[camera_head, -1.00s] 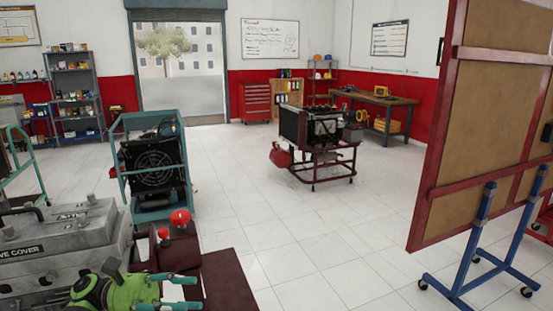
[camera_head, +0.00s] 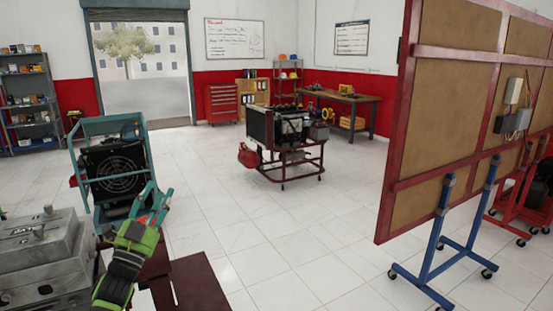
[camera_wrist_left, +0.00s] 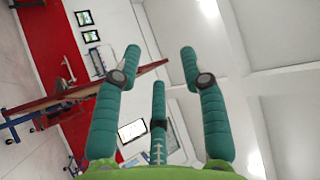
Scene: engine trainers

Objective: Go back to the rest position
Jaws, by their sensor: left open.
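My left gripper (camera_head: 153,207) is at the lower left of the head view, raised with its teal fingers pointing up and away. In the left wrist view my left gripper (camera_wrist_left: 160,68) shows its teal fingers spread wide with nothing between them. Behind the fingers that view shows the ceiling, walls and the red wall band. My right gripper is not in view.
A grey engine cover block (camera_head: 45,255) stands at lower left, close to my left arm, beside a dark red stand (camera_head: 200,285). A teal-framed radiator unit (camera_head: 115,170), a red engine stand (camera_head: 290,155) and a board on blue legs (camera_head: 440,130) stand beyond. Tiled floor between is clear.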

